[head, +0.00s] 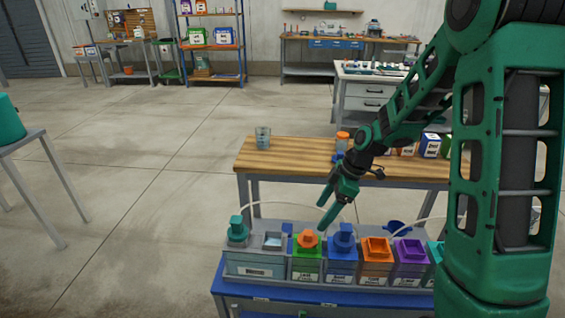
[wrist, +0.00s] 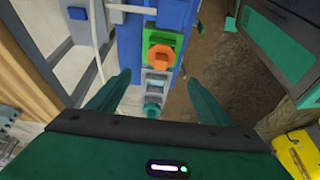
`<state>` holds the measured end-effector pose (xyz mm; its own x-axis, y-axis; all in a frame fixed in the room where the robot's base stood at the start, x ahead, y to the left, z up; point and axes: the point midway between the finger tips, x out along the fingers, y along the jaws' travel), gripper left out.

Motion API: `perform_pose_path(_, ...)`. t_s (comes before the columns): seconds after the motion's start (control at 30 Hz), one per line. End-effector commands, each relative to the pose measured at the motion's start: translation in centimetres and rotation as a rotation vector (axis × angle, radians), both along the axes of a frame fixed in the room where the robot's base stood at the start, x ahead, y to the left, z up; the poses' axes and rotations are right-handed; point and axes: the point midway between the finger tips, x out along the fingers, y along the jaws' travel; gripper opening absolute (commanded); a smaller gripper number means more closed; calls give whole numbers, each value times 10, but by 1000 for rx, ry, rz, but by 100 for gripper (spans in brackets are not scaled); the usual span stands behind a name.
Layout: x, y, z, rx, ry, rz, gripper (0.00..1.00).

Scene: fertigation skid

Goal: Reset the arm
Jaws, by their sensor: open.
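My green arm reaches from the right of the head view over the skid. My gripper (head: 328,205) is open and empty, with its fingers pointing down above the row of coloured tanks. In the wrist view its two fingers (wrist: 158,92) are spread apart with nothing between them touching. Below show the green tank with the orange cap (wrist: 160,57) and a grey unit with a teal knob (wrist: 152,110). In the head view the orange cap (head: 307,238) sits on the green tank (head: 307,264), beside the blue tank (head: 342,266).
The orange tank (head: 376,252) and purple tank (head: 410,254) have open square tops. A wooden-topped bench (head: 300,150) behind the skid carries a clear beaker (head: 263,138) and an orange-lidded jar (head: 342,139). A grey table (head: 22,140) stands at left. The floor (head: 130,200) between is clear.

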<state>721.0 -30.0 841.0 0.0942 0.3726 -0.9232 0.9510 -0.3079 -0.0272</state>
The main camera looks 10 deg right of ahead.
Motion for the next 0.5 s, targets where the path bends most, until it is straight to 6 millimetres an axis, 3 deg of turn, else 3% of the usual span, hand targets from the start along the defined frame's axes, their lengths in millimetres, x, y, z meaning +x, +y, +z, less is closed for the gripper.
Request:
perform_pose_path(0.13, -8, -10, 9, -24, 20, -61, 72)
perform_pose_path(0.27, -32, -34, 31, -75, 72, -219, 72)
perform_pose_path(0.5, -101, -86, 76, -172, 188, -650, 72)
